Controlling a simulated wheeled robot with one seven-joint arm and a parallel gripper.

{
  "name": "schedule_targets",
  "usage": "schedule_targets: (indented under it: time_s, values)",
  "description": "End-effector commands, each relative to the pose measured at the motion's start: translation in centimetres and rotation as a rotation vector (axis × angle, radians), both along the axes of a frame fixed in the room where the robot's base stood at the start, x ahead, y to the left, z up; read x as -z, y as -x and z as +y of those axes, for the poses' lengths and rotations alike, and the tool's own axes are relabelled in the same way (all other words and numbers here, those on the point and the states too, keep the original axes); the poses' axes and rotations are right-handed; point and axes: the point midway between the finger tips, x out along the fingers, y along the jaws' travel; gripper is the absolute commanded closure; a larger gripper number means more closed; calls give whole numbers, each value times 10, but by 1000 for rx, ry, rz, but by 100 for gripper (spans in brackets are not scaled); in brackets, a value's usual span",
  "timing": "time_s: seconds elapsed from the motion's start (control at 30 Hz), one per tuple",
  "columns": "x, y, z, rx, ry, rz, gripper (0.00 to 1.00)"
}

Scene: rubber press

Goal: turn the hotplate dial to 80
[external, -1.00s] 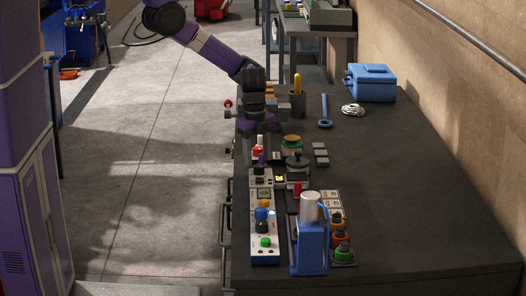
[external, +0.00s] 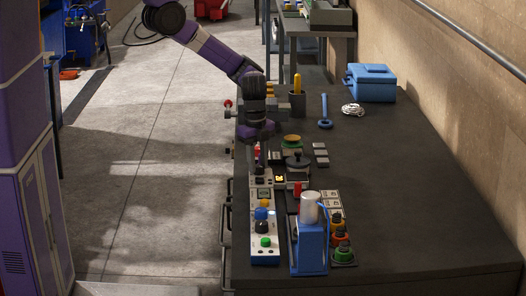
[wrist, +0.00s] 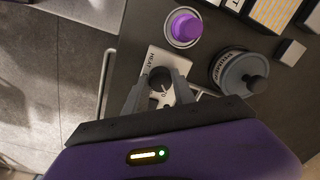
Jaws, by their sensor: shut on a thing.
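The dial is a small dark round knob (wrist: 160,80) on a light panel (wrist: 153,62) lettered HEAT in the wrist view. A number that looks like 70 shows beside it; the dial's exact setting is too small to read. My gripper (wrist: 159,88) is shut on the dial, with one grey finger on each side of it. In the external view my gripper (external: 262,164) points straight down at the far end of the row of control panels (external: 262,222) and largely hides the dial.
A purple knob (wrist: 185,27) and a round grey lidded pot (wrist: 240,72) stand close to the dial. A blue press (external: 310,245) with a silver cylinder stands nearer the camera. A dark cup (external: 297,104) is behind. The table's right side is clear.

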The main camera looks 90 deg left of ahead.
Motion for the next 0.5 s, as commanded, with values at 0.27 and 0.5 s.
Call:
schedule_targets:
  time_s: [0.27, 0.5]
  values:
    - [0, 0, 0, 83, 0, -1, 100]
    - [1, -1, 1, 267, 1, -2, 100]
